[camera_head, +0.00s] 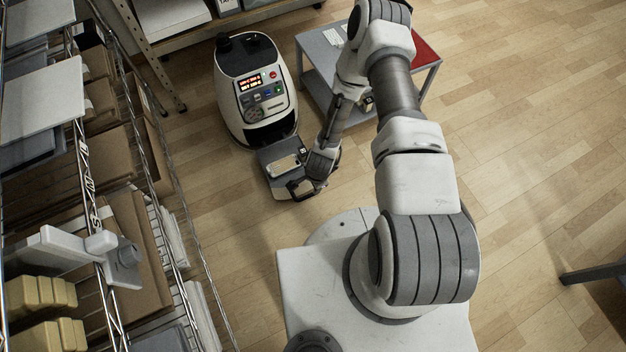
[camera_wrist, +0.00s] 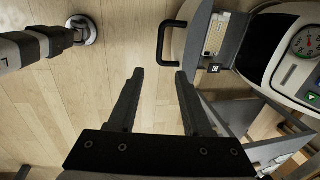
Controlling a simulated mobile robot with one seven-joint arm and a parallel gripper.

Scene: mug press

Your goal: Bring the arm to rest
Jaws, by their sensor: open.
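My gripper (camera_wrist: 160,75) is open in the wrist view, with its two dark fingers apart and nothing between them. In the head view my arm reaches forward and bends down, and its end is low beside the front of a white and black machine (camera_head: 255,90). A black loop handle (camera_wrist: 161,42) on the machine's front part shows just beyond my fingertips in the wrist view; I cannot tell the gap in depth. The machine's panel with a round gauge (camera_wrist: 304,42) is at the right there. In the head view my arm's end partly hides the front part.
A wire shelf with cardboard boxes (camera_head: 108,165) and yellow items (camera_head: 40,295) runs along the left. A grey table (camera_head: 318,52) with a red patch (camera_head: 424,52) stands behind my arm. A dark table edge (camera_head: 592,272) is at far right. The wooden floor (camera_head: 530,140) between is clear.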

